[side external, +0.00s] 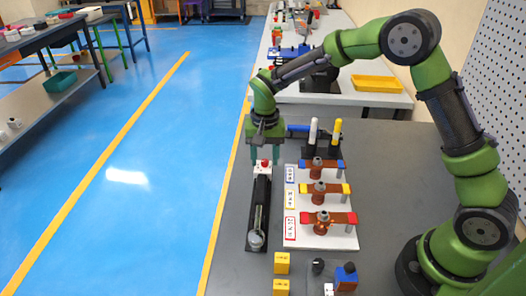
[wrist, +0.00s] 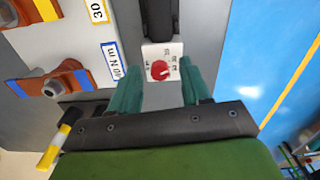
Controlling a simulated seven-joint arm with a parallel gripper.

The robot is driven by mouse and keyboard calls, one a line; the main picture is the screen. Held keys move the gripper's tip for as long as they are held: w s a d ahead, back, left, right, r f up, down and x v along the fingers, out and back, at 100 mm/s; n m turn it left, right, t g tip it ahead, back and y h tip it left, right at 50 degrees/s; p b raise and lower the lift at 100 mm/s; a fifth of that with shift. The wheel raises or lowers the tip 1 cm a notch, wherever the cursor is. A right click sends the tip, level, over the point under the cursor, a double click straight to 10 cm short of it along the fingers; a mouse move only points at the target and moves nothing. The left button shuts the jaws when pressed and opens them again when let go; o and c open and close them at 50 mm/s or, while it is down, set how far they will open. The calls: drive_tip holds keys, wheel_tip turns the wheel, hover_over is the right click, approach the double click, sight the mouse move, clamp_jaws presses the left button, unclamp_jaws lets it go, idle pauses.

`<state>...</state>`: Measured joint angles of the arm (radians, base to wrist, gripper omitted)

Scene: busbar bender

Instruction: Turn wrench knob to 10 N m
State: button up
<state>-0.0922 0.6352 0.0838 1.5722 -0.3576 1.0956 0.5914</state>
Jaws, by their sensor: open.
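The wrench knob (side external: 265,163) is a small red dial on a white plate at the far end of the black torque wrench (side external: 261,192). In the wrist view the red knob (wrist: 160,70) sits on its white scale plate (wrist: 173,52); the scale marks are too small to read surely. The wrench lies along the bench, its round head (side external: 256,240) at the near end. My gripper (side external: 265,156) points down over the knob, its green fingers open, one on each side. In the wrist view my gripper (wrist: 158,83) has a clear gap between each finger and the knob.
Right of the wrench, a white board (side external: 328,236) carries copper bars with blue, yellow and red ends. Labels stand beside them, one blue-edged (wrist: 113,64). Black holders (side external: 322,150) with white and yellow pens stand behind. Yellow blocks (side external: 281,263) lie in front.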

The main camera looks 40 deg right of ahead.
clamp_jaws()
drive_tip(key=shift+n, duration=0.4)
drive_tip(key=n, duration=0.3)
drive_tip(key=shift+n, duration=2)
unclamp_jaws()
